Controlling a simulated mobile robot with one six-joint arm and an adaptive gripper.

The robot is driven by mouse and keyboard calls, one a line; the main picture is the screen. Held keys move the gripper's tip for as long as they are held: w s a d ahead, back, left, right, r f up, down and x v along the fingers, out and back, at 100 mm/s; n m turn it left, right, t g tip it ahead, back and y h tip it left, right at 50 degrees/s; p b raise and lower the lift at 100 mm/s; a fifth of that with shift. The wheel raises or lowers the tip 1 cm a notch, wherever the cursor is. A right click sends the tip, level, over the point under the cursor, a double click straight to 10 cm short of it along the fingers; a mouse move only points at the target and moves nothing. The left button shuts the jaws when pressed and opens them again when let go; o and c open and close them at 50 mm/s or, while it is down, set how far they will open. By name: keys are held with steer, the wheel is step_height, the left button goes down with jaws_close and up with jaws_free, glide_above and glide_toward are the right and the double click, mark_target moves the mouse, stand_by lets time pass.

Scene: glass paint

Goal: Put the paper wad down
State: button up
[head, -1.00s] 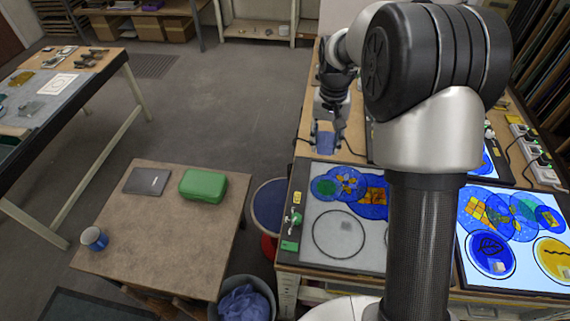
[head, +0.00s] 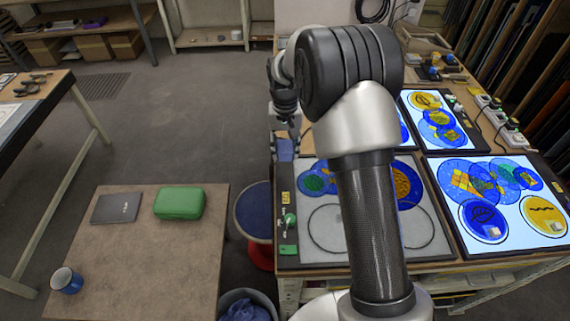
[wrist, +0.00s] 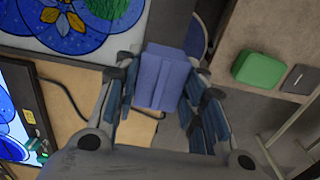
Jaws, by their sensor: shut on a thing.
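The paper wad, a folded blue pad (wrist: 162,78), is held between the fingers of my gripper (wrist: 165,100) in the wrist view. In the head view the wad (head: 285,150) hangs below my gripper (head: 287,140) at the left edge of the workbench, just beyond the grey panel. It looks held above the surface, though the exact gap is hard to tell. My arm hides part of the bench behind it.
A bin (head: 247,296) with crumpled blue material and a blue-topped stool (head: 254,212) stand left of the bench. A low table (head: 140,262) holds a green case (head: 180,203), a dark laptop-like slab (head: 116,208) and a blue mug (head: 66,280). Lit glass panels (head: 520,225) lie right.

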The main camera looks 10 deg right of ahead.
mark_target(285, 167)
steer(key=shift+f+b, duration=0.85)
steer(key=shift+f, duration=2.2)
steer(key=shift+f, duration=0.1)
steer(key=o, duration=1)
